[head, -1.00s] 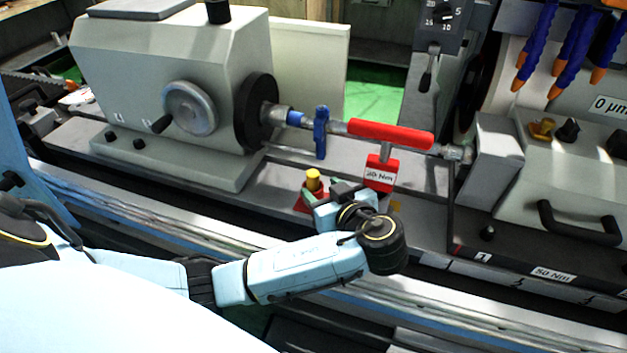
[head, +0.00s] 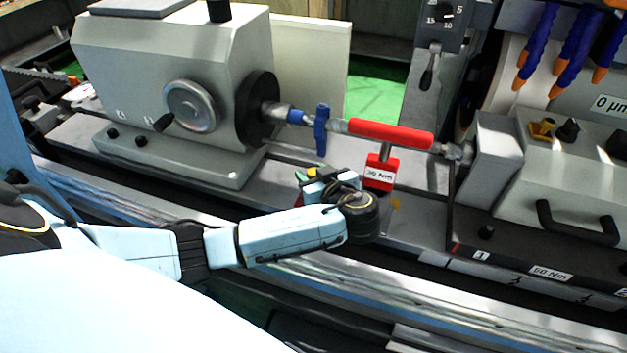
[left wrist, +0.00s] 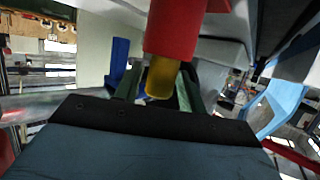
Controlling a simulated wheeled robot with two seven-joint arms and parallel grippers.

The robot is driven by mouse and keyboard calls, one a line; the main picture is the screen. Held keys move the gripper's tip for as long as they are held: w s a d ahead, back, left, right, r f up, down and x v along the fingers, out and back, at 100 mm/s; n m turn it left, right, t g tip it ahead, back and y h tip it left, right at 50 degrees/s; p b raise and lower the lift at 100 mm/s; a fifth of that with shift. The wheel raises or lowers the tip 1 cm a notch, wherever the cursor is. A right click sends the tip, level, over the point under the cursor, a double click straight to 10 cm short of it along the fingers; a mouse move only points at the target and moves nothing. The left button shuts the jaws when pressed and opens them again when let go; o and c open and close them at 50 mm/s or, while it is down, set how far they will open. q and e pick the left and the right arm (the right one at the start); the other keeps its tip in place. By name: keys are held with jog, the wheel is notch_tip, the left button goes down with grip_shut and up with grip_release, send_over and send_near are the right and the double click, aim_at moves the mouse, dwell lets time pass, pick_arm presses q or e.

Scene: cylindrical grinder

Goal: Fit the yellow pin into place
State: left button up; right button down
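The yellow pin (head: 312,172) shows as a small yellow top at the machine bed, mostly hidden behind my left gripper (head: 312,184). In the left wrist view, the yellow pin (left wrist: 161,76) sticks out of a red cylindrical part (left wrist: 174,28). The green fingers of my left gripper (left wrist: 160,92) stand apart on either side of the pin. I cannot tell whether they touch it. A bit of red (head: 299,200) shows beside the gripper in the head view. My right gripper is not in view.
A red-sleeved bar (head: 390,134) spans between the grey tailstock (head: 165,85) and the right headstock, above the bed. A blue clamp (head: 321,130) sits on the bar. A red labelled block (head: 380,172) stands just right of my gripper.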

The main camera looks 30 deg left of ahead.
pick_arm(q)
grip_shut()
jog(key=shift+r, duration=0.1)
